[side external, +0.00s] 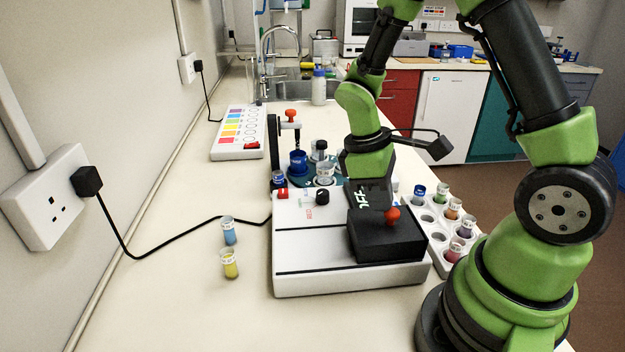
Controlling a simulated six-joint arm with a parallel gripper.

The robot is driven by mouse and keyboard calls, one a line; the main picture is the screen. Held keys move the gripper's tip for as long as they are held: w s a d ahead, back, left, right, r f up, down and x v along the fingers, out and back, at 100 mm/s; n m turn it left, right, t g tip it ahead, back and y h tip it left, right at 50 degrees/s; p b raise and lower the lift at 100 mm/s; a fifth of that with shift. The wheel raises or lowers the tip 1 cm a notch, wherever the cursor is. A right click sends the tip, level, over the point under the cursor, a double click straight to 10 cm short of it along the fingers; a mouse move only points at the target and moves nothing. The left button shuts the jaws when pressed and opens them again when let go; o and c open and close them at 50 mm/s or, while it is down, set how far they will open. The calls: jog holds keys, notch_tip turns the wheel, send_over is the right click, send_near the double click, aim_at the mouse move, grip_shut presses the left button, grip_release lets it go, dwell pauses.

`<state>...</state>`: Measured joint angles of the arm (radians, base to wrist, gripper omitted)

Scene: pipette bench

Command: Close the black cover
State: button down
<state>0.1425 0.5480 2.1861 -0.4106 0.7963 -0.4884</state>
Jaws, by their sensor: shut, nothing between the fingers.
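The black cover (385,238) is a dark box shape with a red knob (392,214) on top. It sits on the right part of a white device (310,261) at the front of the bench. I cannot tell from this view how far it is open. My gripper (372,198) points down just behind the cover, left of the knob. It is shut with nothing in it. Its tips are dark against the cover and partly hidden, so I cannot tell whether they touch it. White lettering shows on a dark surface beside them.
A white rack (440,262) of several coloured vials stands right of the device. A blue vial (229,232) and a yellow vial (230,264) stand left of it. A black cable (165,243) crosses the left bench. A round teal stand (322,178) with bottles is behind.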

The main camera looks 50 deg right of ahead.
jog(key=w, duration=0.2)
jog(key=w+a, duration=0.1)
jog(key=shift+w+a+r, duration=0.1)
jog(key=shift+w+r, duration=0.3)
jog(key=d+v, duration=0.1)
jog(key=v, duration=0.8)
jog(key=s+a+r+m+t+y, duration=0.1)
jog(key=s+a+r+m+t, duration=0.2)
jog(key=s+r+m+t, duration=0.1)
jog(key=s+a+r+m+t+y, duration=0.2)
jog(key=s+a+r+m+t, duration=0.1)
jog(key=s, duration=0.6)
notch_tip(320, 180, up, 2)
jog(key=a+t, duration=0.1)
jog(key=t, duration=0.2)
jog(key=shift+r+m, duration=0.25)
jog(key=shift+m, duration=0.15)
